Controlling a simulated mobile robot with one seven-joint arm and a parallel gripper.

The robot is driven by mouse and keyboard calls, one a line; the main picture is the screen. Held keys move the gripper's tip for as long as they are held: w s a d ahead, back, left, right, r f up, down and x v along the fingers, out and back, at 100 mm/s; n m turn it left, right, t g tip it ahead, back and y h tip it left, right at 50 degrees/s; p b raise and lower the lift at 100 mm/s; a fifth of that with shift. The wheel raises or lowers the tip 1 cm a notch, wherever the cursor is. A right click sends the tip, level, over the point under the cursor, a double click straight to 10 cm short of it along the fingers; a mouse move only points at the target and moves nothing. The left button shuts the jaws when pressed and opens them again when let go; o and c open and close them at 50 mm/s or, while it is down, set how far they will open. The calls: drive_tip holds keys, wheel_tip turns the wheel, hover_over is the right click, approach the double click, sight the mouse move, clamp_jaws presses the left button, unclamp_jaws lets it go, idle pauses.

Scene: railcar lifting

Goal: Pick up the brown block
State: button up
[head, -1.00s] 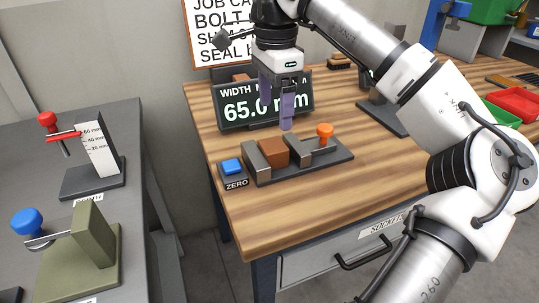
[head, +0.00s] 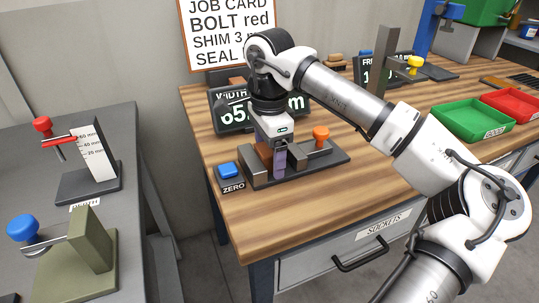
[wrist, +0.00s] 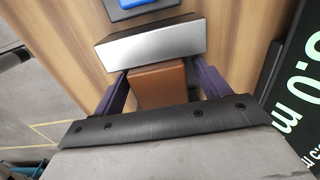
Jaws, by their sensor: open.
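The brown block (head: 263,154) sits in the dark width gauge (head: 318,162) on the wooden bench, mostly hidden behind my gripper in the head view. In the wrist view the brown block (wrist: 158,86) lies between my two purple fingers, next to the grey metal jaw (wrist: 150,43). My gripper (head: 279,162) points down over the block with its fingers open, one on each side. A firm touch of the fingers on the block cannot be told. The gauge's orange knob (head: 321,133) is to the right.
A blue ZERO button (head: 229,171) is just left of the gauge. The width display (head: 232,118) stands close behind my gripper. Green (head: 470,120) and red (head: 510,104) trays are at right. The bench front is clear.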

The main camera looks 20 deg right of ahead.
drive_tip(key=c, duration=1.2)
drive_tip(key=shift+r, duration=0.25)
